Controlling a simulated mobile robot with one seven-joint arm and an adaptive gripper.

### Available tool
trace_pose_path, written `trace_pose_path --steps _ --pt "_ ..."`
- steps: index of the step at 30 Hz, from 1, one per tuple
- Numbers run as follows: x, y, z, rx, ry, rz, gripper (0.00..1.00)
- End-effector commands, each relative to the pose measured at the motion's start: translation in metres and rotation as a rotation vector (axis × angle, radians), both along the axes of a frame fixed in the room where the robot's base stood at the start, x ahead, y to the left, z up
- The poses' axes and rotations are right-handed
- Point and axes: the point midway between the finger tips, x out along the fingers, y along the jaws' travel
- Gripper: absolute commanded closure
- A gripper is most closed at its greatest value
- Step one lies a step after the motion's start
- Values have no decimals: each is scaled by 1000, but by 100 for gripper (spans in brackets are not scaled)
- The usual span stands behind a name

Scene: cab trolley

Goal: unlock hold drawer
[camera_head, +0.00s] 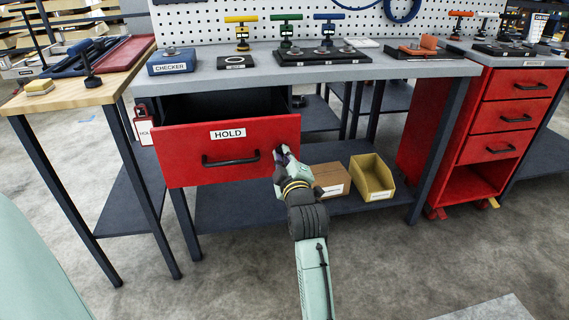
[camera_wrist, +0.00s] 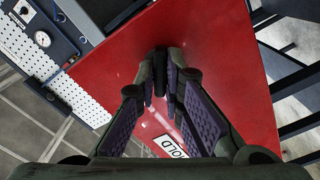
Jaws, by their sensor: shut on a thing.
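The red drawer (camera_head: 185,140) with a white HOLD label (camera_head: 228,133) and a black bar handle (camera_head: 231,159) stands pulled out, its dark inside showing above the front. My gripper (camera_head: 281,151) is at the right side of the drawer front, right of the handle. In the wrist view, my gripper (camera_wrist: 165,82) is closed on a small dark part (camera_wrist: 160,58) at the red front (camera_wrist: 225,62). The fingers hide much of this part; I cannot tell whether it is a key or a knob. The HOLD label is partly hidden there.
A cardboard box (camera_head: 331,179) and a yellow bin (camera_head: 372,178) sit on the shelf right of my gripper. A red cabinet (camera_head: 490,115) stands at the right. The floor in front is open.

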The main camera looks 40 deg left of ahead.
Motion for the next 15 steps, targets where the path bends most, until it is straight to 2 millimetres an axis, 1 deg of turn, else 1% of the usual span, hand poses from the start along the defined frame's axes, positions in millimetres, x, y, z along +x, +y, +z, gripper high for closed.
trace_pose_path --steps 1,15 --pt "1 0 -4 -30 -36 -2 100" --pt "0 0 -3 -282 -331 -1 100"
